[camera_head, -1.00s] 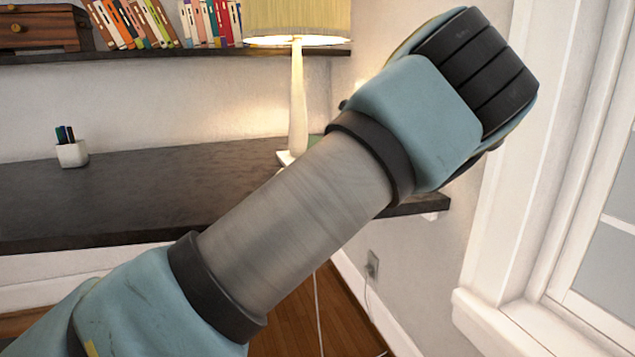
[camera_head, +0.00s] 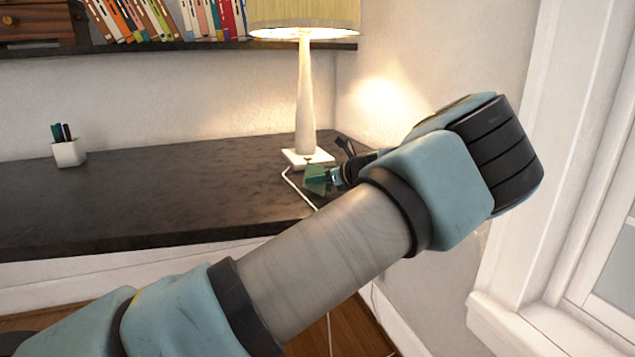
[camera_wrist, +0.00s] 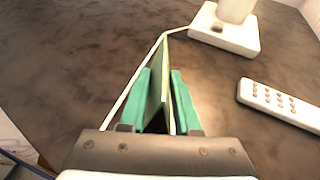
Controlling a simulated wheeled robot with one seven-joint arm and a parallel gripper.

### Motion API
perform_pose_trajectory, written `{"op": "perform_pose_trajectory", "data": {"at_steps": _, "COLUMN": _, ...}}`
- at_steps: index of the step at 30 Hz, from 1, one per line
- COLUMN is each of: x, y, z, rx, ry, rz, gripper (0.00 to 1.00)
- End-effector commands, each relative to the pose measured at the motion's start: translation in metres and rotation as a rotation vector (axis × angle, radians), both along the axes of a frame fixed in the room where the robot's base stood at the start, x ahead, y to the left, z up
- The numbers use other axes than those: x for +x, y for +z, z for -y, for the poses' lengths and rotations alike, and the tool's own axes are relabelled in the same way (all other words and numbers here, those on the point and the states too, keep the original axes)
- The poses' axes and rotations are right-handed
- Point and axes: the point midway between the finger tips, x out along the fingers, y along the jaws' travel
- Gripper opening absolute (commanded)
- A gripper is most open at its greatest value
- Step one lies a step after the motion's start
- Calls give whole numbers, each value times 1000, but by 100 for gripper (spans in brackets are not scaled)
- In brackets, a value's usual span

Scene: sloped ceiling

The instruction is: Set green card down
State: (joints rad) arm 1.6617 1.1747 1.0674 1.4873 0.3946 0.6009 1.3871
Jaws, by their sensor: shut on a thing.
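The green card (camera_head: 317,179) shows beyond my forearm in the head view, near the lamp's base. In the wrist view the green card (camera_wrist: 166,85) stands edge-on between the two teal fingers. My gripper (camera_head: 333,177) is shut on it; in the wrist view my gripper (camera_wrist: 160,100) points out over the dark desk (camera_wrist: 80,60). The card is upright. I cannot tell whether its lower edge touches the desk. My arm hides part of the desk's right end in the head view.
A lamp (camera_head: 305,100) with a white square base stands just behind the card, its white cord running beside the card. A white remote (camera_wrist: 282,103) lies right of my gripper. A pen cup (camera_head: 68,153) stands far left. The desk's middle is clear.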

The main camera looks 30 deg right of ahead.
Motion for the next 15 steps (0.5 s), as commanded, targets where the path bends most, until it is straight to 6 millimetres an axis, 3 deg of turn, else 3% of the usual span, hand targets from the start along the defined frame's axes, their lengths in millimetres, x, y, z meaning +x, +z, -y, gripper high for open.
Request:
{"op": "perform_pose_trajectory", "data": {"at_steps": 8, "x": 0, "y": -9, "z": 0, "rx": -2, "ry": -1, "rz": -1, "gripper": 0}}
{"op": "perform_pose_trajectory", "data": {"at_steps": 9, "x": 0, "y": -9, "z": 0, "rx": -1, "ry": 0, "rz": -1, "gripper": 35}}
{"op": "perform_pose_trajectory", "data": {"at_steps": 15, "x": 0, "y": -9, "z": 0, "rx": -1, "ry": 0, "rz": 0, "gripper": 58}}
